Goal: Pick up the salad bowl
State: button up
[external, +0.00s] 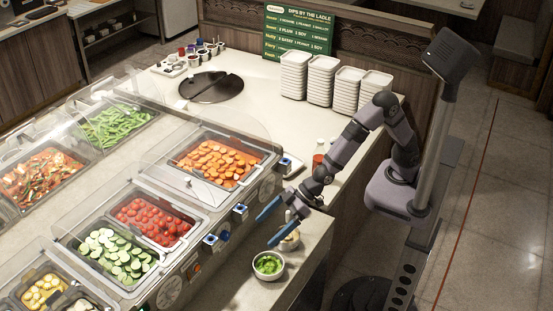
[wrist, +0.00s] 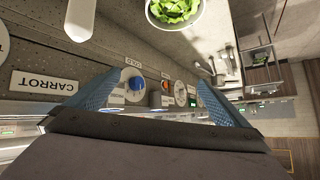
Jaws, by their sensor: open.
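The salad bowl (external: 268,276) is a small white bowl filled with green leaves. It stands upright on the narrow counter ledge at the lower middle of the external view. In the wrist view the bowl (wrist: 173,27) is at the top edge, partly cut off. My gripper (external: 272,222) has blue fingers spread apart with nothing between them. It is above and behind the bowl in the external view, apart from it. In the wrist view my gripper (wrist: 159,78) shows both fingers over the counter's front panel, with the bowl beyond the fingertips.
Food wells with clear guards, including tomatoes (external: 152,217) and carrots (external: 214,160), lie left. Knobs line the panel beside the ledge. Stacked white dishes (external: 320,83) stand at the back.

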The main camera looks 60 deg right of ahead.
aim_at(256, 259)
jog(key=a+f+m+t+y+b, duration=0.1)
jog(key=a+f+t+b, duration=0.1)
jog(key=a+f+b, duration=0.2)
jog(key=a+f+m+t+b, duration=0.1)
jog(key=a+f+t+b, duration=0.2)
jog(key=a+f+b, duration=0.1)
jog(key=shift+a+f+y, duration=0.25)
jog(key=shift+y, duration=0.15)
jog(key=f+m+t+b, duration=0.1)
jog(key=s+d+f+t+h+b, duration=0.1)
jog(key=t+b, duration=0.1)
jog(key=d+f+m+t+h+b, duration=0.1)
jog(key=f, duration=0.1)
jog(key=shift+s+d+m+t, duration=0.15)
jog(key=shift+d+m+t, duration=0.15)
jog(key=shift+t, duration=0.1)
jog(key=s+d+f+t+h+b, duration=0.1)
jog(key=s, duration=0.1)
jog(key=s+d+f+h+b, duration=0.1)
jog(key=d+f+h, duration=0.1)
jog(key=shift+s+d+m+t, duration=0.1)
jog(key=shift+s+m+t, duration=0.25)
jog(key=shift+m+t, duration=0.05)
jog(key=shift+p+x, duration=0.7)
jog(key=shift+x, duration=3)
jog(key=shift+f, duration=0.15)
jog(key=shift+c, duration=0.6)
jog(key=c, duration=1.1)
